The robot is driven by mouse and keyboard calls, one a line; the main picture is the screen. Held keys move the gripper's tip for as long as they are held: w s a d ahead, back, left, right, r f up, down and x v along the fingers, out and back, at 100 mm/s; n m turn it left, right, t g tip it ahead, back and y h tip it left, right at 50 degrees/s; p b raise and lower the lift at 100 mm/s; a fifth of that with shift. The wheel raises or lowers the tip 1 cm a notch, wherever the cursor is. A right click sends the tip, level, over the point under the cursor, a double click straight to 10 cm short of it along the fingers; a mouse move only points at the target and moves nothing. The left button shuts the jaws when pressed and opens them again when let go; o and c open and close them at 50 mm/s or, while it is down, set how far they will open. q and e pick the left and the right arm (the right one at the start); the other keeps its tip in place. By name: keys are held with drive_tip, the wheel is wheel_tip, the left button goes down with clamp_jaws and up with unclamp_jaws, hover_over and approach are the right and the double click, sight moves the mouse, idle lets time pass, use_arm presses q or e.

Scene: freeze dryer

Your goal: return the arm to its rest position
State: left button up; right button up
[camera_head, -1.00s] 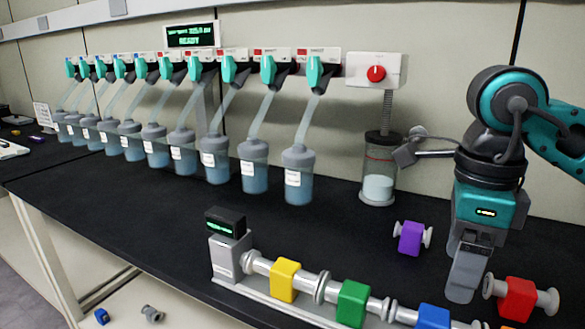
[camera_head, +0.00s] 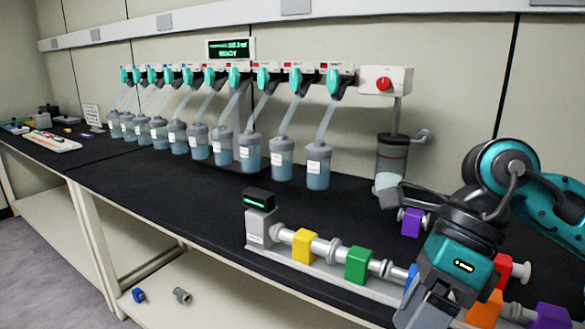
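My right arm comes in from the right edge. Its gripper (camera_head: 425,308) points down and tilts toward the lower left, over the front part of the black bench. Its fingertips are cut off by the bottom edge, so I cannot tell whether it is open or shut. It hides part of the row of colored valves, including most of a blue one. No held object shows. My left gripper is not in view.
A manifold with a yellow valve (camera_head: 305,246) and a green valve (camera_head: 358,264) runs along the bench (camera_head: 190,205). A purple valve (camera_head: 411,222) lies behind it; red and orange valves (camera_head: 486,307) are near my arm.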

drive_tip(key=s+a+r+m+g+y+p, duration=0.25)
drive_tip(key=a+r+m+y, duration=0.3)
drive_tip(key=a+y, duration=0.7)
drive_tip(key=w+d+f+m+t+y+p, duration=0.1)
drive_tip(key=w+d+m+t, duration=0.1)
drive_tip(key=w+m+t, duration=0.55)
drive_tip(key=w+d+f+m+t+y, duration=0.1)
drive_tip(key=w+d+f+m+t, duration=0.15)
drive_tip(key=m+t, duration=0.95)
drive_tip(key=w+d+f+m+t+h+p, duration=0.1)
drive_tip(key=d+f+m+t+h, duration=0.35)
drive_tip(key=f+m+h, duration=0.55)
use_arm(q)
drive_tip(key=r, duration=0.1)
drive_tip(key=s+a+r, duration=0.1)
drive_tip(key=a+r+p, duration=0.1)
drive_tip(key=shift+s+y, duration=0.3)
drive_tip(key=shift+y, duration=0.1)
use_arm(e)
drive_tip(key=s+d+f+m+g+h, duration=0.4)
drive_tip(key=s+f+m, duration=0.1)
drive_tip(key=f, duration=0.5)
drive_tip(key=s+d+f+m+g+h, duration=0.3)
drive_tip(key=s+f+m, duration=0.3)
drive_tip(key=f, duration=0.4)
drive_tip(key=shift+s+d+g+h, duration=0.35)
drive_tip(key=shift+s+d, duration=0.15)
drive_tip(key=shift+s, duration=0.3)
